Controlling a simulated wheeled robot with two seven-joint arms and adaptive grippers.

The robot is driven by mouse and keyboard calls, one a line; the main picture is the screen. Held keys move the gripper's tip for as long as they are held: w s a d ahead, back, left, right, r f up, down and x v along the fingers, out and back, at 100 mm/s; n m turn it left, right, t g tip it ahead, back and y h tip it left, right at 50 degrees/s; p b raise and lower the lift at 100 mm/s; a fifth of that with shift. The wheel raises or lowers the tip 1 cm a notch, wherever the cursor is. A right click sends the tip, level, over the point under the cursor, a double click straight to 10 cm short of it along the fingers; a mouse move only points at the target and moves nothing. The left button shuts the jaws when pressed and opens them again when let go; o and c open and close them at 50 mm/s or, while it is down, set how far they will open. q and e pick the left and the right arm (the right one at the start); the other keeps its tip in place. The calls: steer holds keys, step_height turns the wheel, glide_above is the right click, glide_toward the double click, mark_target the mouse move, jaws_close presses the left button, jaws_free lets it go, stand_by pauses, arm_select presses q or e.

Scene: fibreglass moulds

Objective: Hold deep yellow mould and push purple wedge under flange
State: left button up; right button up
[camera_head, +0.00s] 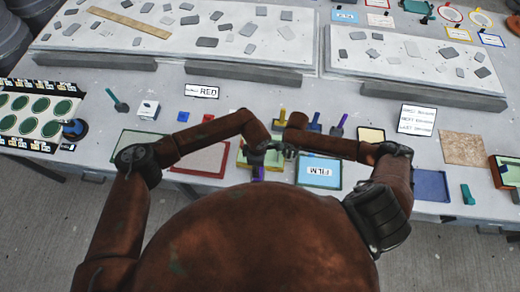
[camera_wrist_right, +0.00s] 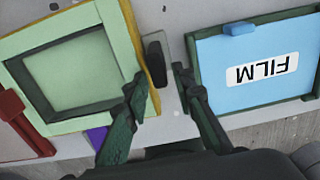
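The deep yellow mould (camera_head: 245,160) sits at the front middle of the table, partly hidden by my arms. The right wrist view shows its pale green top frame (camera_wrist_right: 118,35), dark inner border and yellow right side. A purple piece (camera_wrist_right: 97,138), apparently the wedge, shows at the mould's near edge and partly under the frame; purple also shows in the head view (camera_head: 258,174). My right gripper (camera_wrist_right: 160,94) is open, its left finger over the mould's near right corner, the other beside it. My left gripper (camera_head: 258,152) is over the mould; its fingers are too small to read.
A blue FILM tray (camera_head: 320,171) lies right of the mould and a red tray (camera_head: 203,160) left. A dark grey block (camera_wrist_right: 157,58) lies beside the mould's yellow side. Several upright coloured handles, one purple (camera_head: 341,123), stand behind. Long grey bars (camera_head: 245,71) lie further back.

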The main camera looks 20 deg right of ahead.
steer(key=shift+o, duration=0.6)
step_height(320, 180, up, 12)
stand_by(0.4)
